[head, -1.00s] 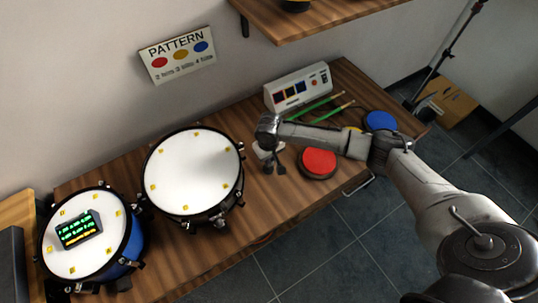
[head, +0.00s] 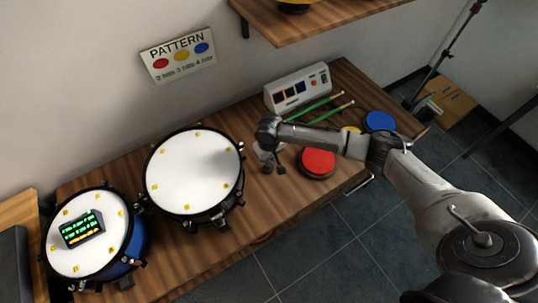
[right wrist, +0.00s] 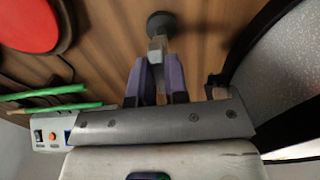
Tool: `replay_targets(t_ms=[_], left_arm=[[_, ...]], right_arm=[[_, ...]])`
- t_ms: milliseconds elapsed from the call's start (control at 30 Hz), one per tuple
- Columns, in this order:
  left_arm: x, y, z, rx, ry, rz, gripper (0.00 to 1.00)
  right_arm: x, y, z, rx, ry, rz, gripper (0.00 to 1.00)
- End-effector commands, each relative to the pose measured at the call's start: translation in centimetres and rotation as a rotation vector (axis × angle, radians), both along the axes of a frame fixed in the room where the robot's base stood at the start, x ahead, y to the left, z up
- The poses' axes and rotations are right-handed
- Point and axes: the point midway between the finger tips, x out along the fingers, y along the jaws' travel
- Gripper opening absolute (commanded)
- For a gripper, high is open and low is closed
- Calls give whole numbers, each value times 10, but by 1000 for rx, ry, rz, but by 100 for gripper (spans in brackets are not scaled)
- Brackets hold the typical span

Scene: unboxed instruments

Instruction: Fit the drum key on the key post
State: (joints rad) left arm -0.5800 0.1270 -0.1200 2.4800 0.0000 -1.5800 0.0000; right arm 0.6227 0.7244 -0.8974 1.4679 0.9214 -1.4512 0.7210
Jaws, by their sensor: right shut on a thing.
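My right gripper (right wrist: 159,82) is shut on a small grey piece (right wrist: 157,48), which I take to be the drum key; the purple-padded fingers hide most of it. In the right wrist view a dark grey round piece (right wrist: 160,22) shows just past its end, over the wood; I cannot tell whether it is the key post or whether the two touch. In the head view the right gripper (head: 274,167) is low over the table, between the larger drum and the red pad, with small dark parts below it. My left gripper is not in view.
The larger white drum (head: 190,170) stands left of the gripper. A blue drum (head: 115,260) with a small display (head: 82,228) is farther left. The red pad (head: 318,161) is close on the right, with green sticks (head: 325,103) and a control box (head: 297,88) behind.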

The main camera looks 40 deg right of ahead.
Motion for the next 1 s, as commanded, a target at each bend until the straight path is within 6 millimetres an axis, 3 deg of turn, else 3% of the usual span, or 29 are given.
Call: replay_targets(t_ms=[400,433,733,1000], left_arm=[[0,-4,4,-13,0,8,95],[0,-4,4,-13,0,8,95],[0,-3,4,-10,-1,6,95],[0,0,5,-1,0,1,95]], right_arm=[[0,0,0,0,-1,0,0],[0,0,1,0,-1,0,15],[0,0,1,0,-1,0,44],[0,0,2,1,-1,0,44]])
